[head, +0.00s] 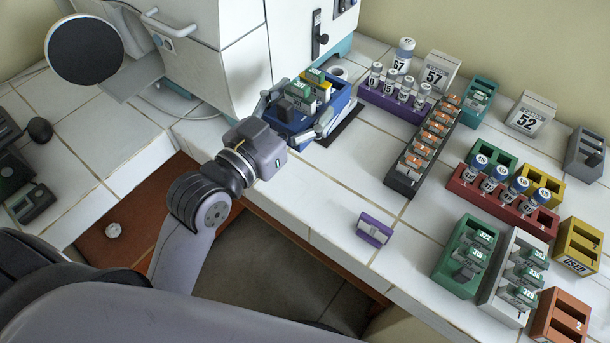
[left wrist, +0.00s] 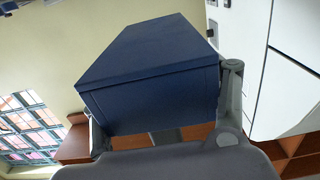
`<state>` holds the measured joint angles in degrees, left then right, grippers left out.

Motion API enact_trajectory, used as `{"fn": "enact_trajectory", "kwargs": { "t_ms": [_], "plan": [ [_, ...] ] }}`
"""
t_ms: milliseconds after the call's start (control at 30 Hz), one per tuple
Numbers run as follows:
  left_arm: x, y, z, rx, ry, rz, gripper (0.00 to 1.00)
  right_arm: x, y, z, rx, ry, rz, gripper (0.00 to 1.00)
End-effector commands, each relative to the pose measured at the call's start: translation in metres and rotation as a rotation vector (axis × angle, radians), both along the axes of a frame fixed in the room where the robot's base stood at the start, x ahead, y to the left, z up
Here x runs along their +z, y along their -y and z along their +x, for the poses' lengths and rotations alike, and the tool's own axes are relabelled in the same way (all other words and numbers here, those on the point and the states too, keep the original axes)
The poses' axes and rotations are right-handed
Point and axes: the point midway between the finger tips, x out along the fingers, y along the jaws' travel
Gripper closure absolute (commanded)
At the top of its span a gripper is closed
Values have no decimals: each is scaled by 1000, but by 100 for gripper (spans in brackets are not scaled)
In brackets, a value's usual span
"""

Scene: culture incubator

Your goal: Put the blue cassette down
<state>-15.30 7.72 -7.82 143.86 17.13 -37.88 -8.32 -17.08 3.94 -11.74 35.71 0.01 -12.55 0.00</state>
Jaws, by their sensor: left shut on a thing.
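The blue cassette (head: 342,99) is a blue open-topped box holding several green-and-white and yellow-marked pieces. It is in front of the white cabinet, over the tiled counter. My left gripper (head: 299,112) is shut on it, with one finger along each side. In the left wrist view the cassette's plain blue side (left wrist: 150,85) fills the space between the two fingers (left wrist: 165,125). A dark flat pad (head: 345,125) shows beside and partly under the cassette. I cannot tell whether the cassette touches it. My right gripper is not in view.
A purple rack (head: 385,101) of vials and a dark rack (head: 403,180) of orange-marked pieces stand right of the cassette. The white cabinet (head: 235,60) is close behind. A small purple block (head: 374,230) lies near the counter's front edge, with bare tiles around it.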

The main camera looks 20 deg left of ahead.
Motion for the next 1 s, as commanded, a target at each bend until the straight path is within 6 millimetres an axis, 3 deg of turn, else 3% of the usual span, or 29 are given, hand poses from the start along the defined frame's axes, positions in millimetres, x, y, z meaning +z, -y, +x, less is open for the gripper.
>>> {"fn": "enact_trajectory", "kwargs": {
  "t_ms": [33, 100, 233, 333, 533, 767, 1000],
  "plan": [
    [-18, 0, 0, 1, 1, -1, 64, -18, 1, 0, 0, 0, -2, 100],
    [-32, 0, 0, 2, 1, -1, 64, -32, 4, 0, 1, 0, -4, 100],
    [-54, -1, 0, 3, 2, -1, 64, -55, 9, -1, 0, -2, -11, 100],
    [-82, -1, 0, 3, -5, 0, 64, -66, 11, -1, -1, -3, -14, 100],
    [-125, 0, 0, 2, -3, 1, 64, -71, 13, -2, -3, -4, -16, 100],
    [-146, 0, 0, 2, 0, 1, 64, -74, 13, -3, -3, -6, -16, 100],
    [-181, 0, 0, 2, -2, 2, 65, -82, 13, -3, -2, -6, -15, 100]
  ]
}}
